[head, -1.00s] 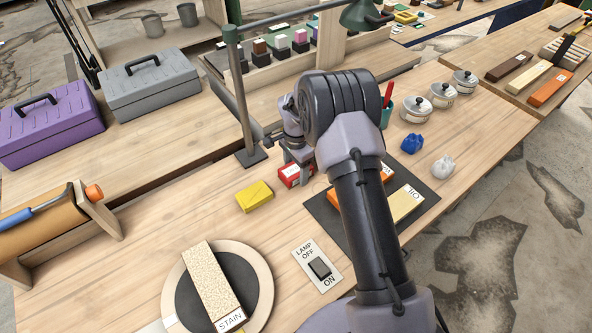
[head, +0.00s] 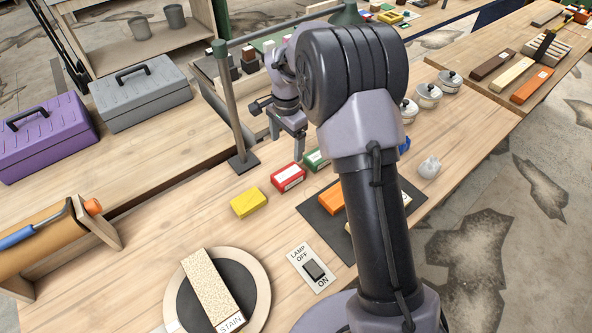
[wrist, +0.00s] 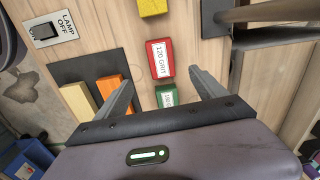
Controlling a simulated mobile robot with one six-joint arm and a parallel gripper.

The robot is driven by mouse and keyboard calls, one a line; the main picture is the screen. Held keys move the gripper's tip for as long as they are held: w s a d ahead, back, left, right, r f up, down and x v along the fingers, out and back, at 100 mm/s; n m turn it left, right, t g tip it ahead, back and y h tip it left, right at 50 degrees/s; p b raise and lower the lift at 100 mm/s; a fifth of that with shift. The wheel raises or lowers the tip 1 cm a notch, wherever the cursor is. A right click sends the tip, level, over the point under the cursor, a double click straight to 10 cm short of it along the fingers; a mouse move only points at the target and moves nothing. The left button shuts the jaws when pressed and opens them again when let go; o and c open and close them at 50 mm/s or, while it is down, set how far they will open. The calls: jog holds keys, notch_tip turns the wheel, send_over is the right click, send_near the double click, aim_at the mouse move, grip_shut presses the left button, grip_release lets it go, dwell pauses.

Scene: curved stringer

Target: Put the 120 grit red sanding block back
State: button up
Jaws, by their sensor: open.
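The red 120 grit block (head: 289,178) lies on the wooden bench in a row between a yellow block (head: 248,202) and a green block (head: 316,158). Its white label reads "120 GRIT" in the wrist view (wrist: 160,58). My gripper (head: 287,140) is open and empty, held above the bench near the red and green blocks. In the wrist view, my open fingers (wrist: 161,80) stand either side of the green block (wrist: 167,97), with the red block just beyond their tips. My arm hides part of the bench.
A lamp post (head: 233,110) stands close left of my gripper. A dark mat (head: 320,209) with an orange block (head: 331,198) lies to the right. The lamp switch plate (head: 314,268) and a round stand (head: 265,283) are at the front. Lidded pots (head: 428,95) stand at right.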

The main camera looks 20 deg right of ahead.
jog(key=s+a+r+n+t, duration=0.1)
jog(key=s+r, duration=0.3)
jog(key=r, duration=0.2)
jog(key=s+r+n+t, duration=0.1)
jog(key=s+r, duration=0.3)
jog(key=r, duration=0.3)
jog(key=s+a+r+n+t+y, duration=0.15)
jog(key=s+r, duration=0.25)
jog(key=s, duration=0.4)
jog(key=s+r+n+t, duration=0.1)
jog(key=s+r+n, duration=0.25)
jog(key=s, duration=0.35)
jog(key=s+a+f+n+b, duration=0.1)
jog(key=s+f+b, duration=0.2)
jog(key=s, duration=0.6)
jog(key=shift+s+f+t+b, duration=0.2)
jog(key=shift+f+t+b, duration=0.25)
jog(key=shift+f, duration=0.4)
